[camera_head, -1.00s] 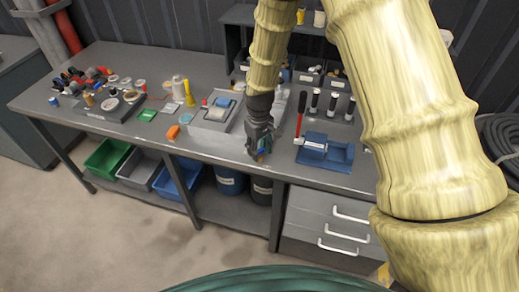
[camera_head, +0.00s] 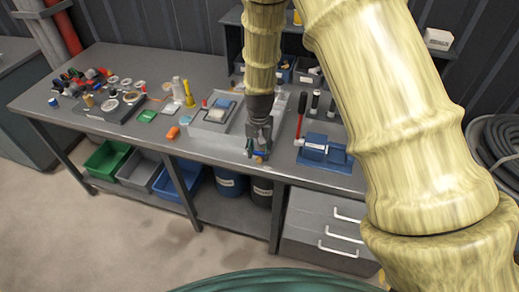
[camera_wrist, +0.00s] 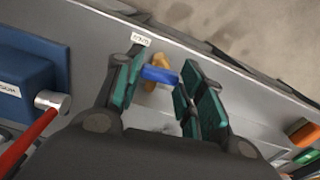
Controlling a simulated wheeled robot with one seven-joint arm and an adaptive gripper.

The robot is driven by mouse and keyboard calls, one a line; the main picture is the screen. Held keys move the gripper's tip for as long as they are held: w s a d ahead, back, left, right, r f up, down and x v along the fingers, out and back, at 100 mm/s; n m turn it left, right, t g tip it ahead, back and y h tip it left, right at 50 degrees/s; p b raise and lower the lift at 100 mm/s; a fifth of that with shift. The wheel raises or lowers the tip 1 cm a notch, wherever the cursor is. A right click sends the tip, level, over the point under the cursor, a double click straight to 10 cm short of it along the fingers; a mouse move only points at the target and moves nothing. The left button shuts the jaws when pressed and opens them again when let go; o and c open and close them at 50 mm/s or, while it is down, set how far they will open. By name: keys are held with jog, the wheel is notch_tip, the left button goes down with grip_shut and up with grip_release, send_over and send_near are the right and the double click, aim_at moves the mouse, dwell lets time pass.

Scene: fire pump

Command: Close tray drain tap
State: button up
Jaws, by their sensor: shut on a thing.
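The drain tap has a blue handle (camera_wrist: 160,74) and a brass body (camera_wrist: 161,60), at the front edge of a grey metal tray. A small white label (camera_wrist: 141,39) sits beside it. My gripper (camera_wrist: 157,88) has its two teal-padded fingers on either side of the blue handle, shut on it. In the head view my gripper (camera_head: 257,152) points down at the bench's front edge, with the brass part (camera_head: 260,159) just below. The fingers hide part of the tap there. The handle's exact angle to the body is hard to tell.
An orange block (camera_head: 173,133) and green item (camera_head: 147,116) lie to the left. Drawers (camera_head: 322,225) and bins stand under the bench (camera_head: 110,130).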

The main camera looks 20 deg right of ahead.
jog(key=shift+w+m, duration=0.1)
jog(key=shift+m, duration=0.5)
jog(key=o, duration=0.7)
jog(key=shift+o, duration=0.2)
jog(key=shift+r, duration=0.15)
notch_tip(320, 180, up, 12)
jog(key=shift+d, duration=0.1)
dwell(0.5)
